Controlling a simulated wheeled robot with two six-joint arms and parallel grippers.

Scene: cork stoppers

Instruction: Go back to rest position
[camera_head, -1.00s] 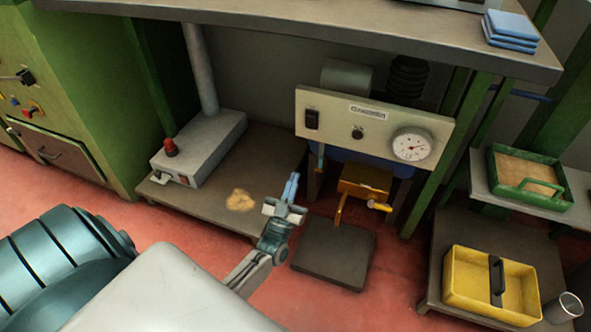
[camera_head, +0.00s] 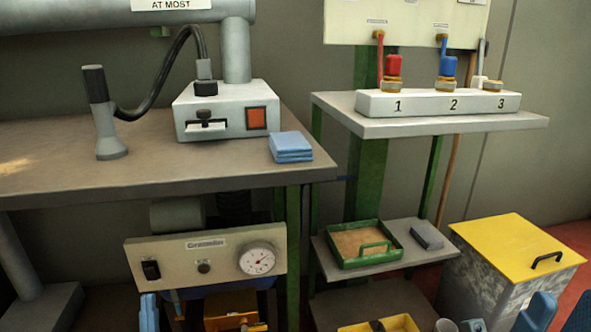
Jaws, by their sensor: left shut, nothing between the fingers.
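The tips of my left gripper (camera_head: 148,312) show as a blue shape at the bottom edge, left of the middle. They are shut and empty, in front of the lower left of the gauge panel (camera_head: 205,258). The rest of this gripper and its arm is cut off by the picture's edge. No fingers of my right gripper can be made out.
The workbench (camera_head: 60,190) carries a grey switch box (camera_head: 228,110) and blue cloths (camera_head: 290,147). On the right, a shelf bears a numbered white block (camera_head: 425,103). Below are a green tray (camera_head: 350,262), a yellow tray (camera_head: 405,322) and a yellow-lidded bin (camera_head: 515,245).

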